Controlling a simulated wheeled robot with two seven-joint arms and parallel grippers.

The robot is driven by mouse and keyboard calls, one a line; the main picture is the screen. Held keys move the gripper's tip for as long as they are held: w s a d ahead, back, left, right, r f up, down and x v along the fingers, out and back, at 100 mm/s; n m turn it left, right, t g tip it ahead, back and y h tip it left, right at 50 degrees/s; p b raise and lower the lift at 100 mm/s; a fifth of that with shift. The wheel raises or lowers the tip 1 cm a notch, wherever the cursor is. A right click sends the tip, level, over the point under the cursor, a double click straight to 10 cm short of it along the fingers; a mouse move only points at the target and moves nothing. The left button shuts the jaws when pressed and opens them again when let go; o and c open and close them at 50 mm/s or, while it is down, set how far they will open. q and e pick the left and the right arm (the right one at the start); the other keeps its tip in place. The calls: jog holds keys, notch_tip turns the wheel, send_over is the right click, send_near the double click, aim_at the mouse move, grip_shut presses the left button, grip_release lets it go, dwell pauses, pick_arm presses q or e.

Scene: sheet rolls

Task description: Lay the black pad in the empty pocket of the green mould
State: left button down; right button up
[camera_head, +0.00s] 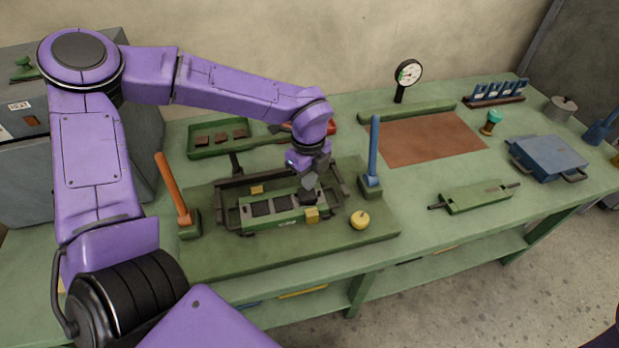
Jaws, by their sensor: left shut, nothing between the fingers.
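The green mould (275,221) sits on a dark green base board in the middle of the bench, with dark pockets or pads in a row along its top. Dark squares show at its left and middle; I cannot tell pads from pocket floors. My left gripper (309,194) points down over the right end of the mould, shut and empty. It hides part of that end, and a dark patch there may be a black pad; I cannot tell whether it lies flat in a pocket. My right gripper is not in view.
An orange lever (173,190) and a blue lever (373,152) stand either side of the mould. A yellow knob (360,220) is at front right. A green tray (205,154) with several dark pieces lies behind. A brown mat (425,138) and green roller block (475,197) lie right.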

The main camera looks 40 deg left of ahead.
aim_at(306, 194)
pick_arm(q)
jog(key=shift+f+b, duration=0.65)
jog(key=shift+f, duration=0.15)
dwell(0.6)
jog(key=shift+s, duration=0.5)
jog(key=shift+s, duration=0.1)
dwell(0.5)
notch_tip(306, 194, up, 7)
jog(key=p, duration=0.6)
dwell(0.4)
